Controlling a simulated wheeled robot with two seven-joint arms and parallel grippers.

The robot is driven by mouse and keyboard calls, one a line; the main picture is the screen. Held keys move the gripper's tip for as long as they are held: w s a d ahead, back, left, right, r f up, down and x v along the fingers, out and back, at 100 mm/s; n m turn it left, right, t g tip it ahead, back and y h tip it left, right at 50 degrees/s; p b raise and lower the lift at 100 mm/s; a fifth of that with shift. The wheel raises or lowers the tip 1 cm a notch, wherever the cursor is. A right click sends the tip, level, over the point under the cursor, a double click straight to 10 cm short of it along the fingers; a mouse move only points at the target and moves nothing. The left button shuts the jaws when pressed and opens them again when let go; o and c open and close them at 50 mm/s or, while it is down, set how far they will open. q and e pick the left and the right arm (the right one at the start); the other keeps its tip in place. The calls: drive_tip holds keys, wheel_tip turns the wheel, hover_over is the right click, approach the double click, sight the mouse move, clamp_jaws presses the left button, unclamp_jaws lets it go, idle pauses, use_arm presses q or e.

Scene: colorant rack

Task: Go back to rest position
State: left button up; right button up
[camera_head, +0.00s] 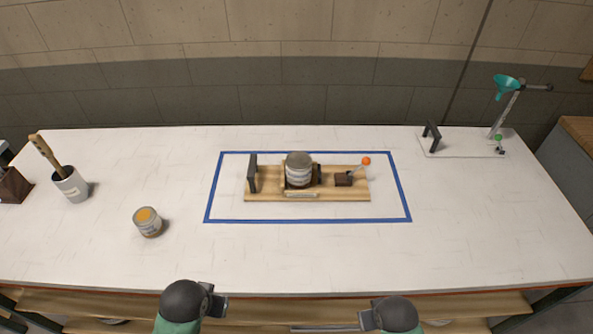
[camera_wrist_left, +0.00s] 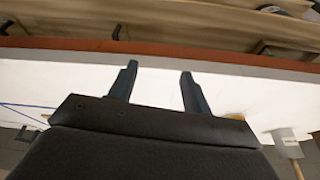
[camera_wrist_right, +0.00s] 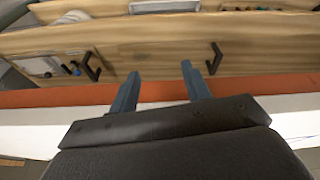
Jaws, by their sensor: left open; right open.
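My left gripper (camera_wrist_left: 158,88) is open in the left wrist view, its two fingers apart with nothing between them. My right gripper (camera_wrist_right: 160,90) is open and empty in the right wrist view. In the head view both of my arms show only at the bottom edge, in front of the table's front edge, and their fingertips are not clear there. The white table (camera_head: 300,255) lies beyond them. Neither gripper touches any object on it.
A wooden fixture (camera_head: 260,197) holding a can (camera_head: 299,172) sits inside a blue taped rectangle (camera_head: 310,221). An open can with orange content (camera_head: 148,223) and a cup with a brush (camera_head: 72,185) stand left. A stand with a teal funnel (camera_head: 506,86) is at back right. The table's front is clear.

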drive_tip(key=v, duration=1)
drive_tip(key=s+f+b+x, duration=0.1)
drive_tip(key=s+b+x, duration=0.2)
drive_tip(key=x, duration=1.3)
drive_tip(key=s+a+f+b+x, duration=0.1)
drive_tip(key=s+b+x, duration=0.25)
drive_tip(key=x, duration=1.35)
use_arm(q)
drive_tip(key=s+f+g+b, duration=0.1)
drive_tip(key=s+f, duration=0.3)
drive_tip(key=f, duration=2.5)
drive_tip(key=s+d+f+g+b, duration=0.1)
drive_tip(key=s+f+b, duration=0.2)
drive_tip(key=f, duration=2.7)
drive_tip(key=shift+s+d, duration=0.2)
drive_tip(key=shift+s, duration=1)
use_arm(e)
drive_tip(key=s+f, duration=0.4)
drive_tip(key=f, duration=0.9)
drive_tip(key=s+f+g, duration=0.1)
drive_tip(key=s+f, duration=0.3)
drive_tip(key=f, duration=0.8)
drive_tip(key=shift+s+f, duration=0.15)
drive_tip(key=shift+f, duration=0.25)
